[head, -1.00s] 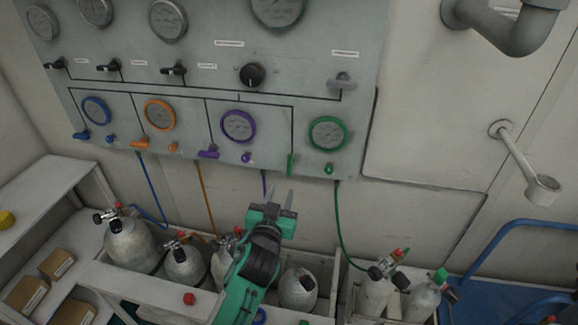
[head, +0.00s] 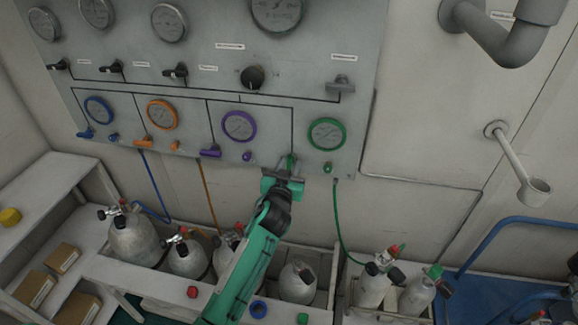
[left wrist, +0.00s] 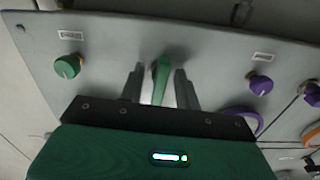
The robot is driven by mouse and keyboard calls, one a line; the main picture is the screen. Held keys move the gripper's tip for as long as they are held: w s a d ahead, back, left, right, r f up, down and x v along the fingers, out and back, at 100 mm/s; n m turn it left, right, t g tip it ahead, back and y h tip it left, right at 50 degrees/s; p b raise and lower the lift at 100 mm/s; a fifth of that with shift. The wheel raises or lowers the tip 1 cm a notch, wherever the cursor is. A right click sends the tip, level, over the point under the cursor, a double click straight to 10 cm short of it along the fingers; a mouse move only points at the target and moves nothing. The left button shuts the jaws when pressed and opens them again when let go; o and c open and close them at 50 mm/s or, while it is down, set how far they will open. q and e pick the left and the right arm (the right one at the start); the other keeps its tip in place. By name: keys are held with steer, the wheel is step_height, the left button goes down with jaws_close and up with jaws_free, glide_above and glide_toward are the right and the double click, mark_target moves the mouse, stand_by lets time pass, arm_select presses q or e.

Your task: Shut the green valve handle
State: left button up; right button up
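The green valve handle (head: 291,161) sticks up and down at the lower edge of the grey panel, left of the green-rimmed gauge (head: 327,133). My left gripper (head: 290,170) is at the handle, reaching up from below and partly covering it. In the left wrist view the green handle (left wrist: 161,80) stands between the two dark fingers, roughly in line with them. The fingers are apart, with a narrow gap showing beside the handle, so the gripper is open around it. My right gripper is not in view.
A green knob (head: 327,168) is just right of the handle. A purple handle (head: 210,153) and purple knob (head: 247,156) are to the left. A green hose (head: 339,220) hangs at the right. Gas cylinders (head: 297,283) stand below in a white rack.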

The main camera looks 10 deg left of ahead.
arm_select(q)
jaws_close()
steer(key=shift+m, duration=0.3)
steer(key=m, duration=0.5)
steer(key=shift+a+m, duration=0.15)
steer(key=shift+m, duration=0.15)
steer(key=m+p, duration=0.1)
steer(key=m, duration=0.4)
steer(key=shift+r+m, duration=0.15)
steer(key=shift+m, duration=0.15)
steer(key=m+p, duration=0.1)
steer(key=m, duration=0.4)
steer(key=shift+m, duration=0.3)
jaws_free()
